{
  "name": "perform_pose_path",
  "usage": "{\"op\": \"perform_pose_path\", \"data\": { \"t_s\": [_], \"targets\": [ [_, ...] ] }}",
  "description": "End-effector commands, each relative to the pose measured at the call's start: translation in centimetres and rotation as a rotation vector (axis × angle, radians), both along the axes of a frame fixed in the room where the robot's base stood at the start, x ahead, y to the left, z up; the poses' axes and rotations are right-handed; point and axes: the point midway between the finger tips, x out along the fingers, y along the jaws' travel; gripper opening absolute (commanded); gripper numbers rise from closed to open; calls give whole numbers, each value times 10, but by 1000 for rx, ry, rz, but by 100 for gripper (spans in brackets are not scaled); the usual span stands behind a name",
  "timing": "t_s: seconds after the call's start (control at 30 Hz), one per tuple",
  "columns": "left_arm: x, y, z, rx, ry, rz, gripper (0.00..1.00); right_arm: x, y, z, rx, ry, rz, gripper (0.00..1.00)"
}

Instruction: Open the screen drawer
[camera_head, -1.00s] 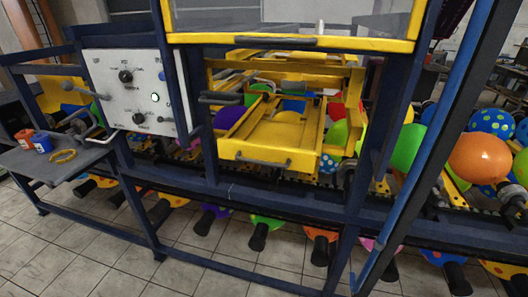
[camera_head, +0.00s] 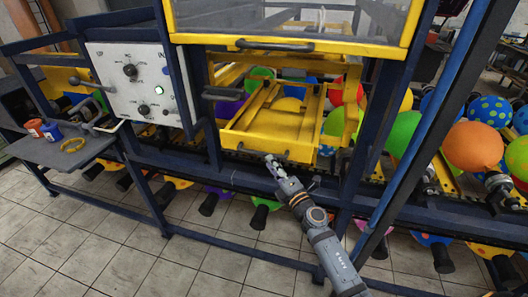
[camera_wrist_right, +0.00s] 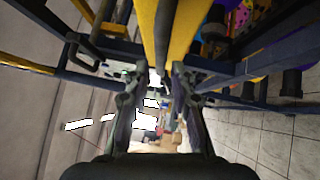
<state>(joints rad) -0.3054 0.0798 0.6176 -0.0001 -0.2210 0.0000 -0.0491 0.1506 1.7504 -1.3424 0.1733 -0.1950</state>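The yellow screen drawer (camera_head: 262,133) sits in the blue frame below the clear-windowed yellow cover, in the middle of the head view. A dark bar handle (camera_head: 248,151) runs along its front edge. My right gripper (camera_head: 272,163) reaches up from below, just by the right part of that handle. In the right wrist view its two fingers (camera_wrist_right: 162,82) are spread apart, with a dark bar and yellow edges showing beyond and between them. I cannot tell whether the fingers touch the handle. My left gripper is not in view.
The yellow cover (camera_head: 290,46) with its own handle is above the drawer. A white control panel (camera_head: 128,82) and a grey side shelf (camera_head: 70,150) are at left. Blue frame posts flank the drawer. Balloons (camera_head: 472,146) line the conveyor behind and right. Tiled floor is clear in front.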

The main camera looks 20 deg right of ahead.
Motion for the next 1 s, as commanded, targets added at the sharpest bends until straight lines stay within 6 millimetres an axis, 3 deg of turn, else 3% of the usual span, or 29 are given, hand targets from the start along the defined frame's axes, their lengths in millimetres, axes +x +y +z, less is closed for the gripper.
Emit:
{"op": "perform_pose_path", "data": {
  "t_s": [0.13, 0.33, 0.63, 0.83, 1.0],
  "targets": [
    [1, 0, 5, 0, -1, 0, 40, 31, 6, 6, 2, -2, 0, 24],
    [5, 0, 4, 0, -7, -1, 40, 54, 11, 8, 2, 0, 0, 24],
    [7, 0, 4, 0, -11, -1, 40, 58, 12, 7, 2, 2, 0, 24],
    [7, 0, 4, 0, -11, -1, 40, 57, 12, 7, 2, 2, 0, 0],
    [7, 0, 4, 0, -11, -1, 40, 57, 12, 7, 2, 2, 0, 0]
  ]
}}
